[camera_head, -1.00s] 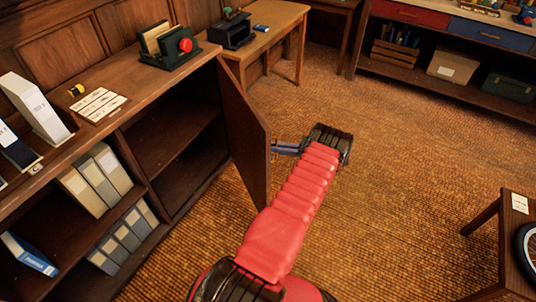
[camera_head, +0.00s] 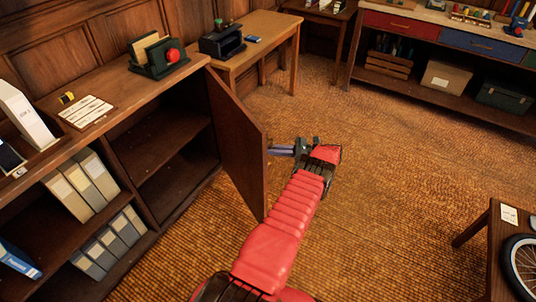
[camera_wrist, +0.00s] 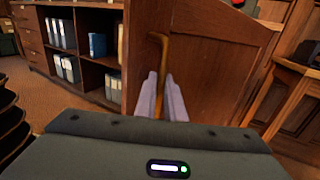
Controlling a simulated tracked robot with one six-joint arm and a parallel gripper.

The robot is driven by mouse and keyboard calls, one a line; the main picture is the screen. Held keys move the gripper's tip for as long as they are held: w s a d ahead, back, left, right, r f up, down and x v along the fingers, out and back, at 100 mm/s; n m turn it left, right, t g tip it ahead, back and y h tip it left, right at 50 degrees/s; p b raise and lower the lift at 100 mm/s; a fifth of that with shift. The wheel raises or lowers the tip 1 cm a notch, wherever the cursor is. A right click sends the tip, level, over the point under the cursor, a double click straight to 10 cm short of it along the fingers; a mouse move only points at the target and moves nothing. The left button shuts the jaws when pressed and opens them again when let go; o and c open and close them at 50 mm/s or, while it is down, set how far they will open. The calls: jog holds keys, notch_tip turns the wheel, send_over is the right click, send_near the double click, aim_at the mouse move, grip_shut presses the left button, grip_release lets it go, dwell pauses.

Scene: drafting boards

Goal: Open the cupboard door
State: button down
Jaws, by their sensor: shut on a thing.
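The cupboard door (camera_head: 236,150) is dark wood and stands swung wide open from the low cabinet, its hinge side at the cabinet's right end. The compartment (camera_head: 160,140) behind it shows empty, with one shelf. My gripper (camera_head: 271,150) is at the door's free edge, on the outer face. In the wrist view the door (camera_wrist: 205,65) fills the middle right, and a brass-coloured upright handle (camera_wrist: 160,60) stands between my two pale fingers (camera_wrist: 161,97). The fingers are shut on the handle. In the head view the handle is hidden at the fingertips.
The cabinet's open shelves (camera_head: 140,205) to the left hold grey binders (camera_head: 85,185) and a blue one. A wooden table (camera_head: 275,35) stands behind the door. A small table with a wheel (camera_head: 520,262) is at lower right. The carpet (camera_head: 400,170) right of my arm is clear.

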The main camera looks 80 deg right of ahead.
jog(key=shift+w+d, duration=0.1)
jog(key=shift+w, duration=0.15)
jog(key=c, duration=2.2)
grip_release()
jog(key=shift+w, duration=0.2)
jog(key=o, duration=0.4)
jog(key=shift+s, duration=0.1)
jog(key=shift+c, duration=0.2)
jog(key=shift+s, duration=0.1)
